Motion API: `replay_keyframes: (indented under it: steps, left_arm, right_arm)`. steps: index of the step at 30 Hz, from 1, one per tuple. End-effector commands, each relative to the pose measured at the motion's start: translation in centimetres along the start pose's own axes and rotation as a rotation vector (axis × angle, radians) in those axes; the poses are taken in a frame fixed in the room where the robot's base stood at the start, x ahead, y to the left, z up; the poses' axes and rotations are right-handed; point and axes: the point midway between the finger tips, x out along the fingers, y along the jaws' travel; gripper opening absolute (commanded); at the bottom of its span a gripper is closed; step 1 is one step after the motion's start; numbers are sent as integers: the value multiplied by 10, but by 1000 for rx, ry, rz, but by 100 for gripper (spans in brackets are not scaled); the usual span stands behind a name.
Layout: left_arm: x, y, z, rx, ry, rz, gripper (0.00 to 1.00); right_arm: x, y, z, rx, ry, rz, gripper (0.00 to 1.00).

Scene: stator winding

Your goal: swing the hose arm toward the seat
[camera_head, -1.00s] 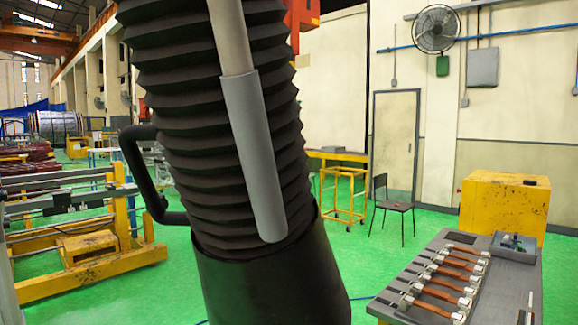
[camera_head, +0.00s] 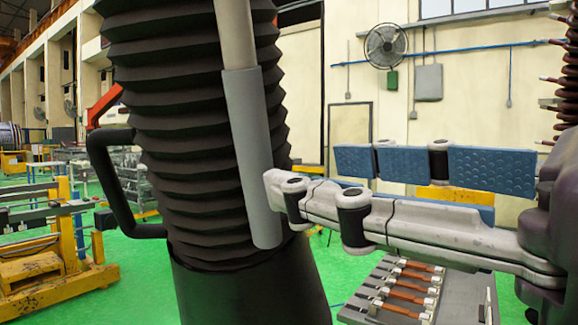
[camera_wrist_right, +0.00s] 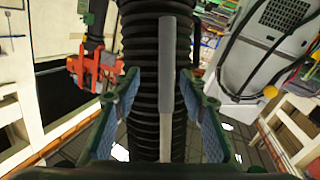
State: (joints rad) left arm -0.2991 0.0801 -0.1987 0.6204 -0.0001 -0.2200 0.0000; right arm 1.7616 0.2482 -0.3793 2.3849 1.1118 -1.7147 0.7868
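A thick black ribbed hose (camera_head: 190,150) rises upright, slightly tilted, left of centre in the head view. A light rod with a grey sleeve (camera_head: 250,150) runs down its front. My right gripper (camera_head: 308,172) comes in from the right, its fingertips by the sleeve's right edge. It is open, its blue pads apart. In the right wrist view the ribbed hose (camera_wrist_right: 145,60) and grey sleeve (camera_wrist_right: 166,55) stand between its spread fingers (camera_wrist_right: 160,85). I cannot tell whether the fingers touch the sleeve. My left gripper is not in view. I cannot make out the seat.
A black curved handle (camera_head: 108,190) sticks out left of the hose. A grey bench (camera_head: 462,295) with several orange-brown parts stands below my right arm. A yellow machine frame (camera_head: 45,275) stands at left. Green floor (camera_head: 130,285) is clear between the frame and hose.

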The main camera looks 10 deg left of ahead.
Motion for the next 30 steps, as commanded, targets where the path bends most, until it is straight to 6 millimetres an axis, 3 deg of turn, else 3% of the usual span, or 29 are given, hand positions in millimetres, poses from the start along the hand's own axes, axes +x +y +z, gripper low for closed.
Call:
replay_keyframes:
  steps: [5,19,30]
  left_arm:
    - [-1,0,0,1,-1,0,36]
    - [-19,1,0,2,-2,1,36]
    - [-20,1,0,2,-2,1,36]
  right_arm:
    - [-9,-14,-6,-50,2,3,39]
    - [56,-14,-7,-47,0,-1,39]
    - [67,-14,-6,-48,4,1,39]
